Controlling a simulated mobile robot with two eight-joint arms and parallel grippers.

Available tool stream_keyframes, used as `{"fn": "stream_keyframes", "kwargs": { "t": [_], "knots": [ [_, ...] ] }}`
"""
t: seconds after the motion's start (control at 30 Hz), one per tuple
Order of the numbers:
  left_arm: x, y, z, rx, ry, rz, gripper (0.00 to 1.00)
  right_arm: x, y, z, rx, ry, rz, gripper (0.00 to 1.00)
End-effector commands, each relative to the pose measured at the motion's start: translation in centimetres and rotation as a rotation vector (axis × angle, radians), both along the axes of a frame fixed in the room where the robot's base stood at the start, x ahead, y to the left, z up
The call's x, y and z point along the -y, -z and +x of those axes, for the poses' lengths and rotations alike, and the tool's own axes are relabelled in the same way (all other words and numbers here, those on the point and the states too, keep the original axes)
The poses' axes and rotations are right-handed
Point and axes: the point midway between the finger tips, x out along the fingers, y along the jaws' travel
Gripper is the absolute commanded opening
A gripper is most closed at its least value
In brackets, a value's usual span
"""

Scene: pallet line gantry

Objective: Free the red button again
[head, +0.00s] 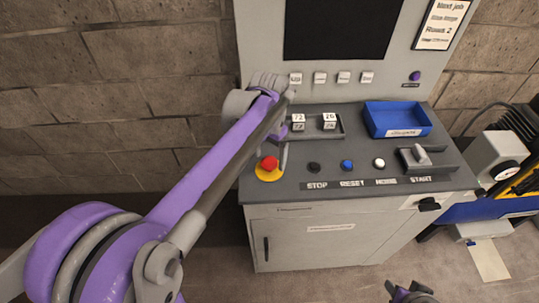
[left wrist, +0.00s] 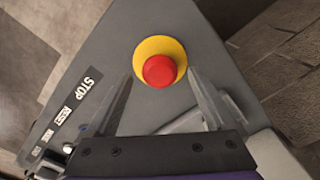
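The red button (head: 269,162) is a mushroom knob on a round yellow base (head: 268,175), at the left front of the grey console top. In the left wrist view the red button (left wrist: 160,70) and yellow base (left wrist: 153,44) lie ahead, between the finger lines. My left gripper (head: 284,154) is beside the button, its fingers pointing down toward the console. Its two fingers (left wrist: 160,80) are spread apart with nothing held; I cannot tell whether they touch the button. My right gripper (head: 411,292) shows only partly at the bottom edge; its opening is unclear.
Black, blue and white buttons (head: 347,165) run right of the red one, then a START lever (head: 422,155). Behind are a tray with number blocks (head: 329,121) and a blue bin (head: 397,118). A screen panel (head: 338,28) rises at the back.

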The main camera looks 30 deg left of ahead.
Motion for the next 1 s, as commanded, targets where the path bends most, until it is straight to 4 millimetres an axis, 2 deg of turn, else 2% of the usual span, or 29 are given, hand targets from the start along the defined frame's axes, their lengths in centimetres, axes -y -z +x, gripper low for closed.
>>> {"fn": "stream_keyframes", "kwargs": {
  "t": [0.27,0.37,0.7,0.83,1.0],
  "knots": [
    [0.0,-0.4,0.0,-0.001,0.000,0.000,0.89,0.0,0.0,0.0,0.000,0.000,0.000,0.50],
    [0.0,-1.7,0.0,0.000,0.000,0.000,0.89,0.0,-0.2,0.1,0.001,0.000,0.000,0.50],
    [0.0,-8.4,0.0,0.000,0.000,0.000,0.89,0.0,-0.8,0.3,0.005,0.000,0.000,0.50],
    [0.0,-10.0,0.1,0.000,0.000,0.000,0.89,0.0,-0.9,0.3,0.006,0.000,0.000,0.50],
    [0.0,-10.8,0.0,-0.001,0.000,0.000,0.89,0.0,-0.9,0.3,0.006,0.000,0.000,0.50]
  ]
}}
